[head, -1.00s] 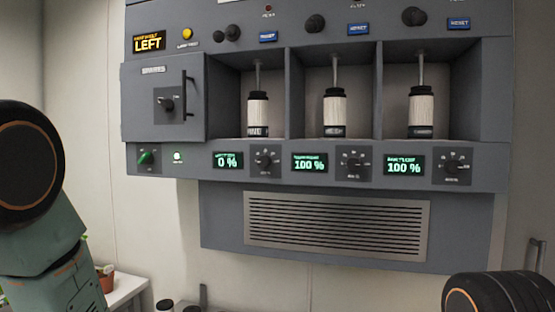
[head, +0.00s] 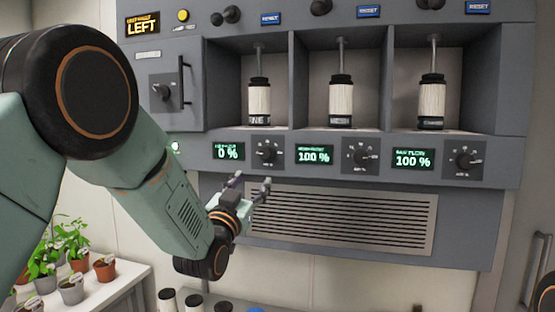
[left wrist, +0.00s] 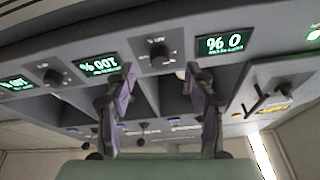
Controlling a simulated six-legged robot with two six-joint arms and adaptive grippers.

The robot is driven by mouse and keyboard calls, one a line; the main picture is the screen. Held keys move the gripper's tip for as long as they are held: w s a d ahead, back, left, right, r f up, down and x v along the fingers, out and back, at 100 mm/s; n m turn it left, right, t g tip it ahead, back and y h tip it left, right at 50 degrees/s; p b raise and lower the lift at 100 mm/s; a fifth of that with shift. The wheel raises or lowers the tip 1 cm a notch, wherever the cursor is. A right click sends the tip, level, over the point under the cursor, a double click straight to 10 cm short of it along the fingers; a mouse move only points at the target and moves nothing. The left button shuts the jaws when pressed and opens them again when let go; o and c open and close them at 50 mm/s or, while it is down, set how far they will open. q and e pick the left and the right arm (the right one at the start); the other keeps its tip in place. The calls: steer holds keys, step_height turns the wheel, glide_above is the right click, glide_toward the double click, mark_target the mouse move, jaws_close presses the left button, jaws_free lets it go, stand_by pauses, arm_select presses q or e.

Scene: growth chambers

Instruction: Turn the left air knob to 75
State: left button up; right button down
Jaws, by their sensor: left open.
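A row of three dark dial knobs runs along the grey panel. The left knob (head: 267,152) stands beside a green display (head: 228,152) reading 0 %. The middle knob (head: 360,156) and right knob (head: 464,160) stand beside displays reading 100 %. The small labels are too blurred to tell which is the air knob. My left gripper (head: 250,184) is open and empty, just below the left knob and apart from it. In the left wrist view, upside down, the left knob (left wrist: 158,55) appears between and beyond the fingertips. My right gripper is not in view.
A yellow sign (head: 143,24) reads LEFT above a handled door (head: 165,65). Three bays hold white bottles (head: 341,102). A slatted vent (head: 345,218) lies below the knobs. Potted plants (head: 70,285) stand on a white shelf at lower left.

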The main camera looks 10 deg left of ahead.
mark_target(264, 155)
arm_select(q)
steer(key=shift+t, duration=0.4)
steer(key=p+x, duration=0.1)
steer(key=x, duration=0.2)
steer(key=r+p+x, duration=0.1)
steer(key=x, duration=0.3)
steer(key=shift+s+a+r, duration=0.1)
steer(key=shift+s+r, duration=0.05)
steer(key=shift+w+r, duration=0.1)
steer(key=shift+w, duration=0.1)
steer(key=shift+s+d+r+p, duration=0.2)
steer(key=shift+d+r+p, duration=0.15)
steer(key=shift+d, duration=0.2)
steer(key=shift+w+a+f, duration=0.3)
steer(key=shift+w+a, duration=0.1)
steer(key=shift+a, duration=0.05)
steer(key=c, duration=0.3)
steer(key=shift+c, duration=0.8)
steer(key=shift+s+d+r, duration=0.15)
steer(key=shift+d+r, duration=0.05)
steer(key=shift+d, duration=0.1)
steer(key=c, duration=0.5)
steer(key=shift+a, duration=0.2)
jaws_close()
steer(key=shift+m, duration=0.3)
